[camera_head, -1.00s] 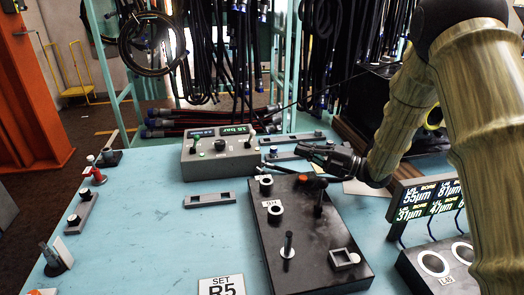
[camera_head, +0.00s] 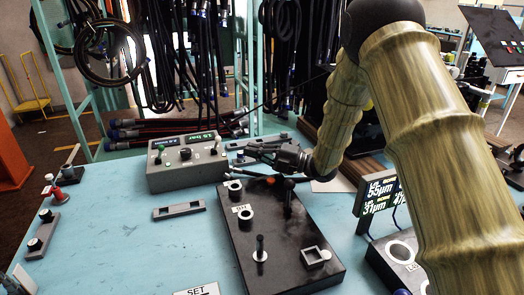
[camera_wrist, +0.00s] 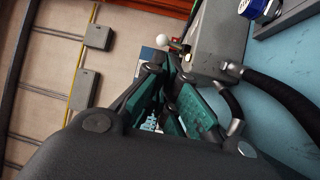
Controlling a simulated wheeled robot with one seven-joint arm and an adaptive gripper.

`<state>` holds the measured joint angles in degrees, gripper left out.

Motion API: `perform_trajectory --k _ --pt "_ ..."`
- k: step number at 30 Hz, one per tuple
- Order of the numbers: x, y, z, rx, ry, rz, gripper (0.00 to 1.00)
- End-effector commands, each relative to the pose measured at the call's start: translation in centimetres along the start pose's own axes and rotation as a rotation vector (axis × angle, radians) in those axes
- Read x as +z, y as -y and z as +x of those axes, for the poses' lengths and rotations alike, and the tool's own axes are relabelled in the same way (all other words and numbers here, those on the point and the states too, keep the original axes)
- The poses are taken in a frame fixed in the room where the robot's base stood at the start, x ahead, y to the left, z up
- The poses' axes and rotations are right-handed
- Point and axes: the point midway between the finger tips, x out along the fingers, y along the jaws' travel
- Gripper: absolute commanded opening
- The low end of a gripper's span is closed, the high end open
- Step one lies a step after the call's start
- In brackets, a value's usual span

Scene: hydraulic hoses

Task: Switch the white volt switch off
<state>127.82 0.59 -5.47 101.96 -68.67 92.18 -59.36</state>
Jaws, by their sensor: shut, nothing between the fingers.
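A grey control box (camera_head: 188,168) with green-lit displays and small levers on top stands at the back of the blue table. A white ball-tipped lever (camera_wrist: 177,45) sticks out of the box (camera_wrist: 218,38) in the wrist view, just beyond the fingertips. No volt label is readable, and I cannot tell the lever's on or off position. My gripper (camera_head: 252,150) is shut and empty, to the right of the box in the head view. In the wrist view its teal-padded fingers (camera_wrist: 170,75) point toward the white lever, seemingly apart from it.
A black panel (camera_head: 285,235) with pegs and rings lies in front of my gripper. A lit bore readout (camera_head: 377,200) stands at right. Hoses (camera_head: 205,50) hang behind the table. A small grey holder (camera_head: 178,210) lies before the box; the table around it is clear.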

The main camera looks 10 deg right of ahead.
Motion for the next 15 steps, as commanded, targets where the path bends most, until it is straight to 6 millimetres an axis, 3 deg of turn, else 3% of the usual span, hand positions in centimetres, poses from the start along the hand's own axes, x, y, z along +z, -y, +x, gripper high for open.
perform_trajectory --k 9,15 --pt "0.0 -0.2 5.3 0.0 0.0 -0.001 0.0" --pt "0.0 -0.1 7.5 -0.002 0.0 0.0 0.0"
